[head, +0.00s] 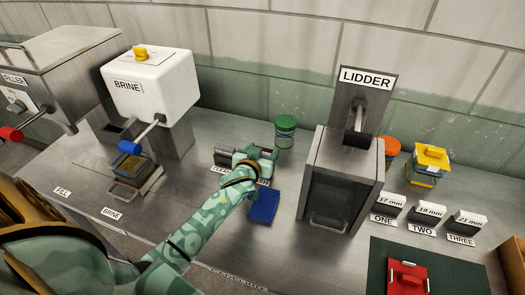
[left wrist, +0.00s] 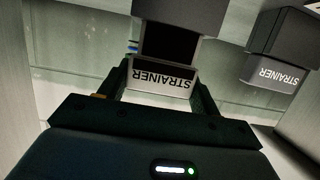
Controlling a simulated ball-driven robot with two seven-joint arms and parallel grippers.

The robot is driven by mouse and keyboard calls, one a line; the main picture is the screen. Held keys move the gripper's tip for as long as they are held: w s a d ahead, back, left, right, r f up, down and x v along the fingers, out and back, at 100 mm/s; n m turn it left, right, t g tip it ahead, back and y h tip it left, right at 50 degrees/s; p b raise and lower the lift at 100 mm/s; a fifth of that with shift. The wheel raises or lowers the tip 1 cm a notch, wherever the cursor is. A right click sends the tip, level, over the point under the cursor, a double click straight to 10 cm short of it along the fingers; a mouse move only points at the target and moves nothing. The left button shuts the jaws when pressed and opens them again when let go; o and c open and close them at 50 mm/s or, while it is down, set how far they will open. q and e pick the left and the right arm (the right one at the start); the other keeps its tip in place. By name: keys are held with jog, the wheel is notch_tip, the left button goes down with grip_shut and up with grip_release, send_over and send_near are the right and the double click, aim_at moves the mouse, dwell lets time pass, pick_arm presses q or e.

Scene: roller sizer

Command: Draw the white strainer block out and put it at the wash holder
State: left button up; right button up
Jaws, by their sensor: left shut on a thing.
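My left gripper (head: 262,156) reaches across the middle of the bench in the head view. In the left wrist view its fingers are shut on a pale block (left wrist: 162,78) lettered STRAINER, upside down in the picture. A dark housing (left wrist: 180,18) is right beyond that block; whether the block is still inside it I cannot tell. A second dark unit with a STRAINER front (left wrist: 278,72) stands to the right, apart from the gripper. In the head view the gripper hides the held block. I cannot make out a wash label. My right gripper is not in view.
The grey LIDDER machine (head: 340,185) stands right of my left arm. A blue pad (head: 263,206) lies beside the forearm, and a green-lidded jar (head: 285,130) stands behind the gripper. The white BRINE machine (head: 150,85) is at left, with a filled container (head: 131,167) below.

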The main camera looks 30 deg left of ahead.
pick_arm(q)
jog(key=shift+f+b, duration=0.45)
jog(key=shift+f, duration=0.25)
jog(key=shift+r, duration=0.15)
jog(key=shift+r+p, duration=1.35)
jog(key=shift+p, duration=0.15)
jog(key=shift+p, duration=0.55)
dwell(0.4)
jog(key=shift+f+b, duration=1.1)
jog(key=shift+f, duration=0.4)
jog(key=o, duration=1.1)
jog(key=shift+s, duration=0.15)
